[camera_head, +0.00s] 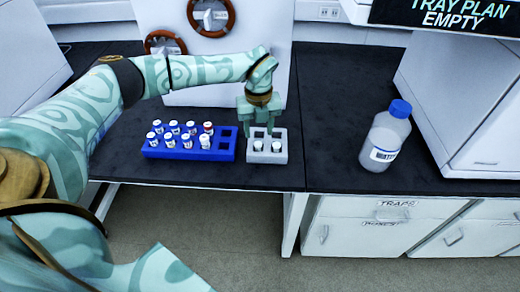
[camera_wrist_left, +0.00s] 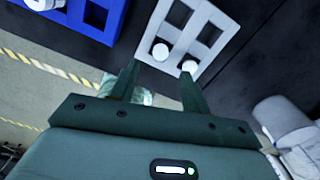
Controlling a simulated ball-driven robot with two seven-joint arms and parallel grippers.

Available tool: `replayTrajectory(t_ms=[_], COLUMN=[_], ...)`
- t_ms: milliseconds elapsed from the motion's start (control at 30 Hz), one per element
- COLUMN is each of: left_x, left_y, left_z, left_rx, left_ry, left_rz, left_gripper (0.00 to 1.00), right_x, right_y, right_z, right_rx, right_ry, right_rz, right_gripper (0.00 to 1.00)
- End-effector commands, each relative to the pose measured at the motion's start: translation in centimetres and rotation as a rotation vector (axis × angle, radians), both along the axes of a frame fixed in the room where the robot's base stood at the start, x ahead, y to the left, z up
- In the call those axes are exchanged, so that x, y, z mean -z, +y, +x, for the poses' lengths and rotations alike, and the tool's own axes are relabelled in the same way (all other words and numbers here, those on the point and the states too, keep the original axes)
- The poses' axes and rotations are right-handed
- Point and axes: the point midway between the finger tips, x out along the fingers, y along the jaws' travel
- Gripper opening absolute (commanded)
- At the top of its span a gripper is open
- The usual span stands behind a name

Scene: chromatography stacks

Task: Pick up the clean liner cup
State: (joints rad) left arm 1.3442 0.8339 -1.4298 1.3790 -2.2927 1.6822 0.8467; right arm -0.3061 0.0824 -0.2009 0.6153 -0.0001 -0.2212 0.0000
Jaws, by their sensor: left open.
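A grey rack (camera_head: 267,159) stands on the black bench and holds two small white cups in its front row, a left one (camera_head: 258,145) and a right one (camera_head: 276,147). Which of them is the clean liner cup I cannot tell. My left gripper (camera_head: 259,131) is open and empty, pointing down over the rack. In the left wrist view the gripper (camera_wrist_left: 160,68) has its fingers apart near the grey rack (camera_wrist_left: 202,8). The left cup (camera_wrist_left: 160,52) shows between the fingertips and the right cup (camera_wrist_left: 190,66) by the right fingertip. My right gripper is not in view.
A blue rack (camera_head: 187,154) with several white-capped vials stands just left of the grey rack. A blue-capped bottle (camera_head: 385,138) stands to the right, with clear bench between. White machines stand behind and at right. The bench's front edge is close.

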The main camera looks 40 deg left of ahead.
Motion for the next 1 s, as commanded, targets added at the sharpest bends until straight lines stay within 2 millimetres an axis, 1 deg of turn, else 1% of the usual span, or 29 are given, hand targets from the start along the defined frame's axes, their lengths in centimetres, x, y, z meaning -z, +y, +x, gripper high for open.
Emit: replayTrajectory(t_ms=[33, 167, 267, 400, 467, 533, 700, 767, 800, 867, 900, 1000], left_x=[0.5, 1.1, 2.5, 5.1, 5.7, 6.0, 5.7, 5.7, 5.7, 5.7, 5.7, 5.7], left_y=[0.0, 0.1, 0.3, 0.5, 0.5, 0.5, 0.5, 0.5, 0.5, 0.5, 0.5, 0.5], left_z=[0.0, 0.1, 0.3, 0.5, 0.5, 0.5, 0.5, 0.5, 0.5, 0.5, 0.5, 0.5], left_rx=[-0.001, -0.001, -0.002, 0.000, -0.001, -0.001, -0.001, -0.001, -0.001, -0.001, -0.001, -0.001], left_ry=[0.001, -0.001, 0.001, 0.004, 0.004, 0.001, -0.002, -0.002, -0.002, -0.002, -0.002, -0.002], left_rz=[-0.001, -0.001, 0.000, -0.001, -0.001, -0.001, -0.001, -0.001, -0.001, -0.001, -0.001, -0.001], left_gripper=[0.47, 0.47, 0.47, 0.47, 0.47, 0.47, 0.47, 0.30, 0.19, 0.02, 0.00, 0.00], right_x=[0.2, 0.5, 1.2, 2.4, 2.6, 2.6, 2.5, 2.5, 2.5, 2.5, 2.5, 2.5], right_y=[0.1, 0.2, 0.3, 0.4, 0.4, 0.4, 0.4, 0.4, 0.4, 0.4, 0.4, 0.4], right_z=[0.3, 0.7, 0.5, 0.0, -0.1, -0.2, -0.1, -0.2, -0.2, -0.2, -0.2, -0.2], right_rx=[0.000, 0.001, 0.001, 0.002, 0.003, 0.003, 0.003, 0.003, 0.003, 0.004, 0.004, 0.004], right_ry=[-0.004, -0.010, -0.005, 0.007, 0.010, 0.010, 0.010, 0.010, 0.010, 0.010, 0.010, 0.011], right_rz=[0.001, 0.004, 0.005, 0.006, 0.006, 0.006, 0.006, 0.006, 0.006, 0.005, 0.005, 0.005], right_gripper=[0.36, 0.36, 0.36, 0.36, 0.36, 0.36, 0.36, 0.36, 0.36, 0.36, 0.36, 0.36])
